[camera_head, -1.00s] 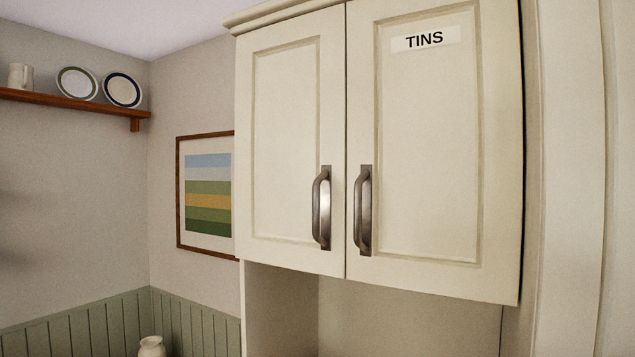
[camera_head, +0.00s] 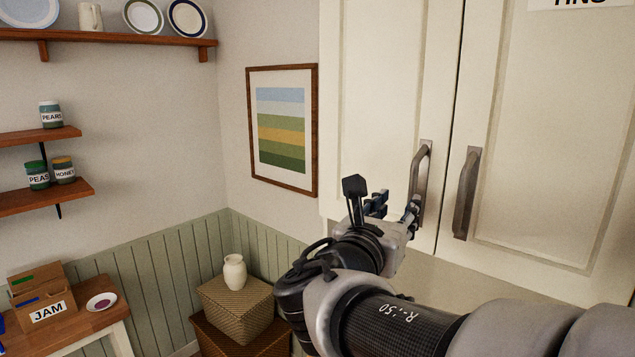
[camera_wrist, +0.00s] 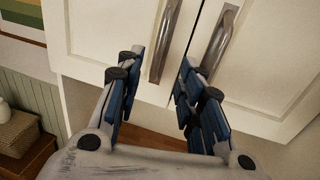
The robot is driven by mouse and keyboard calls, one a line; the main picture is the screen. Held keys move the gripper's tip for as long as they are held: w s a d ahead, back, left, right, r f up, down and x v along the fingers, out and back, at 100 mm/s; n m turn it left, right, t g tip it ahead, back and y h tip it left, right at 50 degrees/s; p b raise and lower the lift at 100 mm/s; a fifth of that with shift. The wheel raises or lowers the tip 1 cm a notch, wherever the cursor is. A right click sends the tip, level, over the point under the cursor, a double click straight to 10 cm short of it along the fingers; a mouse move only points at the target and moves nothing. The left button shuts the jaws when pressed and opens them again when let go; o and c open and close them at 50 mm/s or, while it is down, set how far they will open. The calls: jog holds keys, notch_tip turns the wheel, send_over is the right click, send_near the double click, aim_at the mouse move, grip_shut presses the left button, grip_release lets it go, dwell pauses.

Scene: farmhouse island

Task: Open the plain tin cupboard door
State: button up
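The plain cupboard door (camera_head: 372,100) is cream, without a label, and shut. Its grey bar handle (camera_head: 421,175) is upright near the door's right edge. The labelled door (camera_head: 540,130), cut off at the top, is shut beside it with its own handle (camera_head: 466,195). My gripper (camera_head: 394,204) is in front of the plain door's lower right part, close to its handle. In the wrist view my gripper (camera_wrist: 160,62) is open, with the plain door's handle (camera_wrist: 166,40) showing between its fingertips. I cannot tell whether they touch it.
A framed picture (camera_head: 281,130) hangs left of the cupboard. Wicker boxes (camera_head: 238,308) with a white vase (camera_head: 235,272) stand below. Shelves with jars and plates are at the left. A small table (camera_head: 92,322) holds a JAM box (camera_head: 45,308). Space left of the plain door is clear.

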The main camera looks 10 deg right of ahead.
aim_at(412, 190)
jog(key=p+x, duration=0.1)
jog(key=x, duration=1.1)
grip_shut()
dwell(0.4)
